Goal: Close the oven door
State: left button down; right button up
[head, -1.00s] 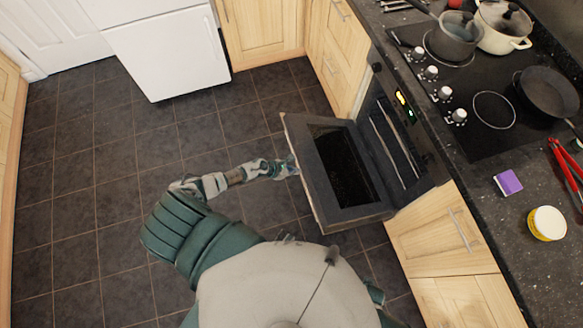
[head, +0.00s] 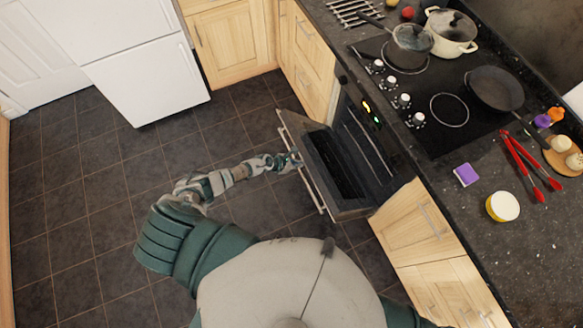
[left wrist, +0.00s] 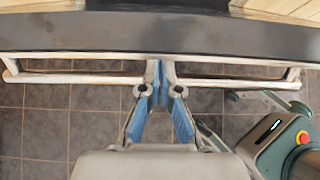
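The oven door (head: 338,170) is partly open, tilted up from its bottom hinge, with its dark inner side facing the oven (head: 362,140). Its long metal handle (head: 305,172) runs along the outer face. My left gripper (head: 292,160) is at the handle, near its middle. In the left wrist view, the handle (left wrist: 90,79) crosses the frame below the door's dark edge (left wrist: 60,40). There, my left gripper's blue-padded fingers (left wrist: 160,82) come together at the handle bar and look shut, with nothing clearly pinched between them. My right gripper is out of view.
The counter holds a hob with a pan (head: 495,90) and pots, red tongs (head: 525,165), a purple box (head: 466,175) and a yellow-white tub (head: 503,207). Wooden cabinets flank the oven. The tiled floor (head: 90,200) to the left is clear.

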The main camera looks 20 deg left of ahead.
aim_at(308, 158)
pick_arm(q)
jog(key=w+d+r, duration=0.1)
jog(key=w+d+r+p, duration=0.1)
jog(key=r, duration=0.1)
jog(key=w+d+r+p, duration=0.1)
jog(key=shift+w+r, duration=0.3)
jog(key=shift+w, duration=0.1)
jog(key=w+d+r+b, duration=0.2)
jog(key=w+d+r, duration=0.1)
jog(key=w+d, duration=0.4)
jog(key=w+d+r+b, duration=0.3)
jog(key=w+d+r, duration=0.1)
jog(key=w+d, duration=0.3)
jog(key=shift+w, duration=1.05)
jog(key=shift+r, duration=0.1)
